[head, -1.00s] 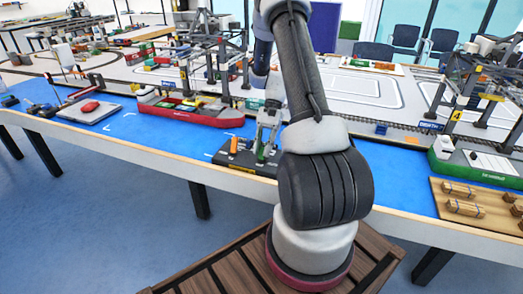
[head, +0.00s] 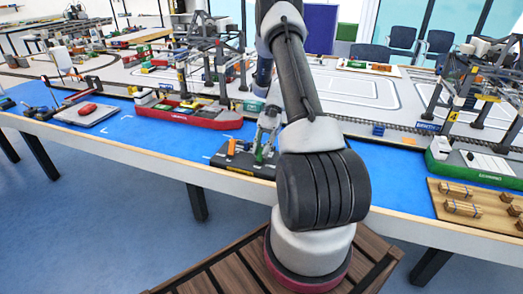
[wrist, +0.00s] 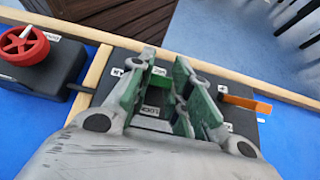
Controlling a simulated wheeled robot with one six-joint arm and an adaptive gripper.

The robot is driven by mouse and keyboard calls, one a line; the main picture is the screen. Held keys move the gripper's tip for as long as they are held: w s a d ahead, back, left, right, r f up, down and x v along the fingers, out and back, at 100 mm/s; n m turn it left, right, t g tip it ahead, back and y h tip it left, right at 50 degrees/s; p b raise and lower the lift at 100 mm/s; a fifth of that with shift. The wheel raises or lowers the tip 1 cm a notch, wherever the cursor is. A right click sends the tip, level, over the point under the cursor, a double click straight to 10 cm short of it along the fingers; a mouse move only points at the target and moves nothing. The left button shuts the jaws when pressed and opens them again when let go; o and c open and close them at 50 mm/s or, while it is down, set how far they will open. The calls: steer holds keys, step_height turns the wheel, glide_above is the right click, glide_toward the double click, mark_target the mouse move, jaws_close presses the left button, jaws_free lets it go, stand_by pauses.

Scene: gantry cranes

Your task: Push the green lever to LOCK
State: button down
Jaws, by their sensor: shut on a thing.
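The green lever (head: 259,154) stands on a dark control panel (head: 236,161) at the front edge of the blue table, and my gripper (head: 266,137) reaches down onto it. In the wrist view my gripper (wrist: 163,88) straddles the middle of the panel (wrist: 112,75), its two green-lined fingers shut on the lever (wrist: 181,105), which is mostly hidden between them. A white LOCK label (wrist: 149,110) shows between the fingers. The lever's exact tilt cannot be told.
An orange lever (wrist: 247,104) sticks up beside my gripper on the same panel. A red handwheel (wrist: 24,46) on a black box is at the left of the wrist view. A red ship (head: 190,115) lies behind the panel, and a green ship (head: 478,162) at the right.

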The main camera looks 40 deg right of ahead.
steer(key=c, duration=1.3)
jaws_free()
steer(key=v, duration=1.2)
steer(key=shift+d, duration=0.1)
